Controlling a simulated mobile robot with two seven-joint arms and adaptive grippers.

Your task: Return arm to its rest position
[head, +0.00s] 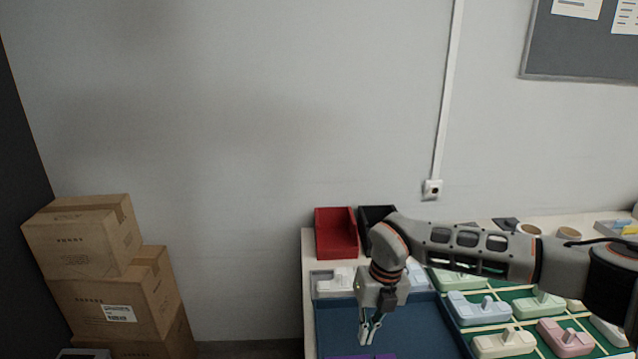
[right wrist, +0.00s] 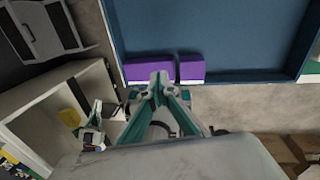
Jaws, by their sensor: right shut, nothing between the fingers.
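My right arm comes in from the right in the head view, with its gripper (head: 370,335) pointing down over the blue tray (head: 425,325). Its two fingers look close together, with nothing between them. In the right wrist view the shut fingertips (right wrist: 160,78) appear in front of the tray's edge and a purple block (right wrist: 135,70). They look above it; contact cannot be made out. What looks like my left gripper (right wrist: 93,135) shows small at the lower left of the right wrist view; its fingers are too small to judge. It is not in the head view.
Red (head: 336,235) and black (head: 372,216) bins stand at the table's back. A green divided tray (head: 525,318) with several pastel blocks lies right of the blue tray, under the forearm. Stacked cartons (head: 115,290) stand at the left. The space between cartons and table is clear.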

